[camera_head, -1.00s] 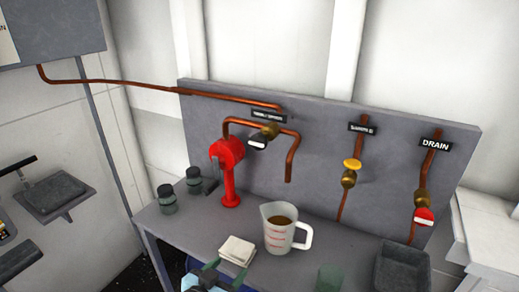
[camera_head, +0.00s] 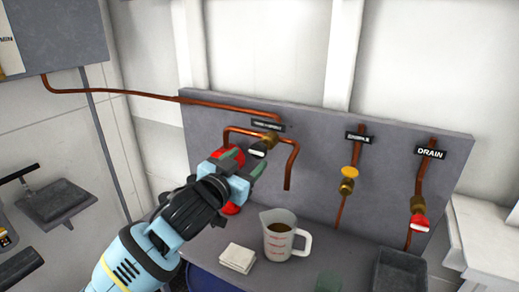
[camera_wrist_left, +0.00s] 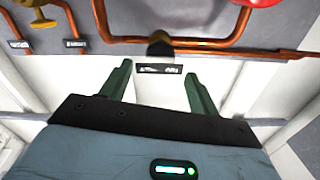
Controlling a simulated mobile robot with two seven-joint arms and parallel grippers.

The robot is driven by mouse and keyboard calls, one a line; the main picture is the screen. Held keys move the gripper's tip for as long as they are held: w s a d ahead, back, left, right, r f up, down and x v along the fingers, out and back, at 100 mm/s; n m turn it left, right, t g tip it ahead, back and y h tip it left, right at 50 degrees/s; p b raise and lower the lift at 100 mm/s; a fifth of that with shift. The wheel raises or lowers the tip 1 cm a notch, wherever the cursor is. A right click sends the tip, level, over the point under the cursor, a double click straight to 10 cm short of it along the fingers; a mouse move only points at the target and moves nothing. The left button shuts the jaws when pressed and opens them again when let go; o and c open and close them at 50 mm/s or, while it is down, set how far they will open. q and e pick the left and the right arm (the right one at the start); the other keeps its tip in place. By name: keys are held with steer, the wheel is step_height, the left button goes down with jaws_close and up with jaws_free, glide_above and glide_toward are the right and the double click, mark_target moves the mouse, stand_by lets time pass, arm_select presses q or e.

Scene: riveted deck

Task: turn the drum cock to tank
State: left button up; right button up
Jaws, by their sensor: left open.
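The drum cock is a brass valve (camera_head: 272,137) with a short black-and-white handle (camera_head: 258,149), on the copper pipe below a small black label (camera_head: 268,126). The label's text is too blurred to read. My left gripper (camera_head: 246,163) is open and empty, its green fingers just below and left of the handle in the head view; contact cannot be told. In the left wrist view, the open fingers (camera_wrist_left: 160,85) appear on either side of the label, with the brass valve (camera_wrist_left: 160,47) beyond.
A measuring jug (camera_head: 278,243) of brown liquid and a folded cloth (camera_head: 237,257) lie on the bench. Yellow sample (camera_head: 350,174) and red drain (camera_head: 420,222) valves are to the right.

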mark_target(256, 152)
arm_select(q)
steer(key=shift+x, duration=3.75)
steer(key=c, duration=1)
